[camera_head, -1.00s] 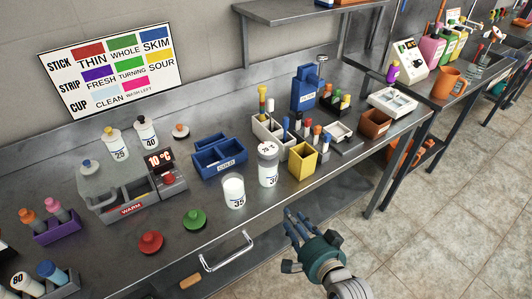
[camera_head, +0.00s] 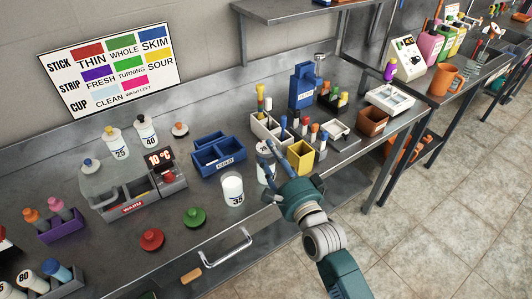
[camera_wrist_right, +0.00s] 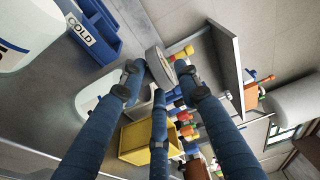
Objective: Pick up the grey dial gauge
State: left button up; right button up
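The grey dial gauge (camera_wrist_right: 158,66) shows in the right wrist view as a round grey disc at the fingertips. My right gripper (camera_wrist_right: 160,74) has its fingers spread around it, with two fingertips on either side and the third finger below. Whether they touch it I cannot tell. In the head view my right gripper (camera_head: 267,150) reaches in over the bench's front edge, at the top of a white jar (camera_head: 263,171). Its fingers largely hide the gauge there. My left gripper is out of view.
A yellow box (camera_head: 301,159) stands just right of my right gripper. A white cup (camera_head: 232,188) marked 35 and a blue COLD bin (camera_head: 219,153) are to the left. Racks of coloured sticks stand behind. A bench handle (camera_head: 226,246) sticks out in front.

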jog(key=shift+x, duration=1.2)
jog(key=shift+s+f, duration=0.1)
grip_shut()
